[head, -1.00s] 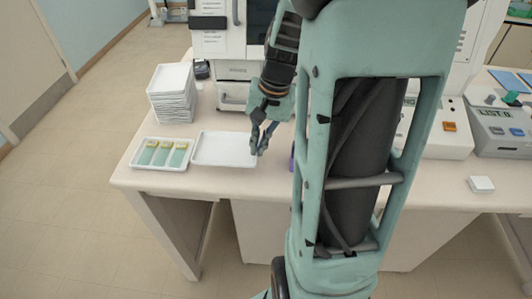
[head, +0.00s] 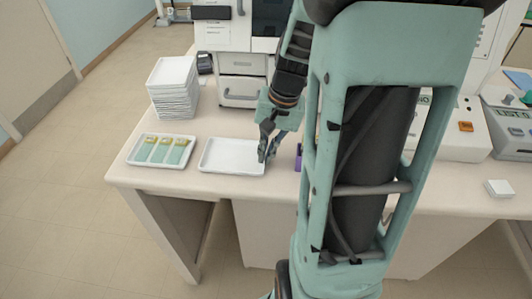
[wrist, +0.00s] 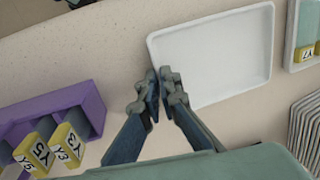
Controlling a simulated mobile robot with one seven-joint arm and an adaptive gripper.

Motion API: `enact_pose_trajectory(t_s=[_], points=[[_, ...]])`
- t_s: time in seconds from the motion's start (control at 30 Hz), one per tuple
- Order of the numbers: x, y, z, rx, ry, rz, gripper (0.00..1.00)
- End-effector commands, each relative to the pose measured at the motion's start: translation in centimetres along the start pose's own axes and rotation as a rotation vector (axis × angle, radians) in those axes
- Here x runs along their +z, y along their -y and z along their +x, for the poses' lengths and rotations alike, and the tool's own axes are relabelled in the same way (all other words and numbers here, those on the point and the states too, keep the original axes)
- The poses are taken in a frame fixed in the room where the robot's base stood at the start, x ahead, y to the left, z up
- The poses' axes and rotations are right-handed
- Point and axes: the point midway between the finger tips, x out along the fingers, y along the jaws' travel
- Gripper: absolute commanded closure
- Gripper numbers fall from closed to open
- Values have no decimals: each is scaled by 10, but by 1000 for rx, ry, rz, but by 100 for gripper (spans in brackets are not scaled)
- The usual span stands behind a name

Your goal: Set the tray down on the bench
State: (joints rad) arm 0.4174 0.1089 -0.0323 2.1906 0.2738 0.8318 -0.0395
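The empty white tray (head: 230,157) is at or very close to the bench top (head: 225,188), level, just right of the slide tray. I cannot tell whether its whole underside touches. My gripper (head: 265,155) is at the tray's right end, pointing down. In the wrist view, the fingertips of my gripper (wrist: 161,80) are close together on either side of the rim of the tray (wrist: 215,62), one inside and one outside. They look shut on it. The fingers hide a small part of the rim.
A white tray with green, yellow-labelled slides (head: 135,160) lies left. A stack of white trays (head: 173,92) stands behind it. A purple rack (wrist: 85,103) holding yellow-labelled slides is beside my gripper. The bench's front edge is near.

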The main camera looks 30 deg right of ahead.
Motion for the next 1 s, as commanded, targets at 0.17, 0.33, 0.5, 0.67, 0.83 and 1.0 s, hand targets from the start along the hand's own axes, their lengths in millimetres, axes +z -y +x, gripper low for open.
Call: enact_pose_trajectory(t_s=[0.17, 0.33, 0.5, 0.67, 0.83, 1.0], points=[[0, 0, 1, 0, 1, 0, 81], [0, 0, 1, 0, 1, 0, 78], [0, 0, -1, 0, 0, 0, 78], [-2, 1, -19, -1, -4, 0, 78], [-2, 1, -57, -1, -6, 0, 78], [-1, 1, -92, 0, -5, -1, 78]])
